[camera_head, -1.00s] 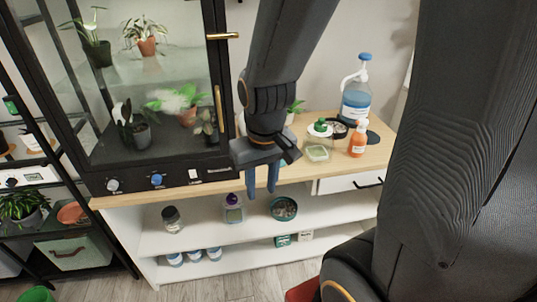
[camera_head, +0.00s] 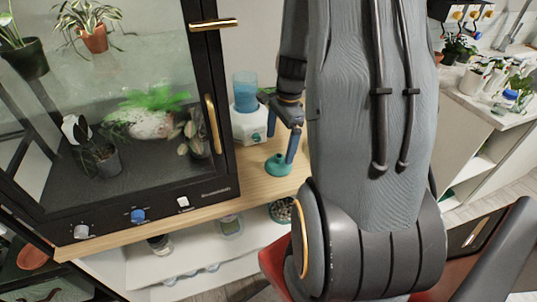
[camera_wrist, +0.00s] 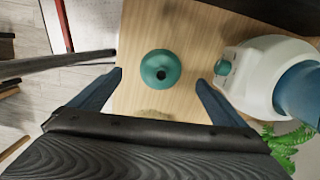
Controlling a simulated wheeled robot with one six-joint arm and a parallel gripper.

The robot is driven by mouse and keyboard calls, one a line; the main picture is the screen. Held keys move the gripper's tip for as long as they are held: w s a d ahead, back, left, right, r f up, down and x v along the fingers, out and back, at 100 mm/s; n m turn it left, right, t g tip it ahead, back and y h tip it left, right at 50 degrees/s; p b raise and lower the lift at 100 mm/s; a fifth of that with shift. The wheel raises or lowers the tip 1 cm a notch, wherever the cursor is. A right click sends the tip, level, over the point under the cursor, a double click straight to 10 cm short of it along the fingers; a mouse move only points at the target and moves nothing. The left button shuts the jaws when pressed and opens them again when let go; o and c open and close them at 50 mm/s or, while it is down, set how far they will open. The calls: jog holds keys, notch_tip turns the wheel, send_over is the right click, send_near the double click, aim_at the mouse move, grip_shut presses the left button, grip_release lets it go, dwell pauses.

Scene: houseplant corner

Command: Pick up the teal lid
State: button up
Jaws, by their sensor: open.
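The teal lid (camera_head: 278,165) rests on the wooden countertop (camera_head: 255,187), close to its front edge. It is round, with a raised middle that has a dark spot on top. In the wrist view the lid (camera_wrist: 160,68) lies apart from both fingers, in the gap between them as seen from above. My gripper (camera_head: 281,146) points down over the lid, open and empty. Both blue fingers show in the wrist view (camera_wrist: 160,80). How high the fingertips are above the countertop is hard to tell.
A white device with a blue tank (camera_head: 247,110) stands behind the lid, near one finger in the wrist view (camera_wrist: 258,75). The glass plant cabinet (camera_head: 222,178) stands to the left. A pebble-filled dish (camera_head: 281,211) sits on the shelf below.

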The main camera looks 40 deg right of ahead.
aim_at(279, 156)
jog(key=shift+w+d+f+m, duration=0.25)
jog(key=shift+d+f+m, duration=0.05)
jog(key=shift+d+f, duration=0.1)
jog(key=shift+f, duration=0.3)
jog(key=shift+a+f+p, duration=0.2)
jog(key=shift+f+p, duration=0.35)
jog(key=shift+f, duration=1.15)
jog(key=shift+a+f+p, duration=0.15)
jog(key=shift+f+p, duration=0.4)
jog(key=shift+f, duration=1.15)
jog(key=c, duration=1.1)
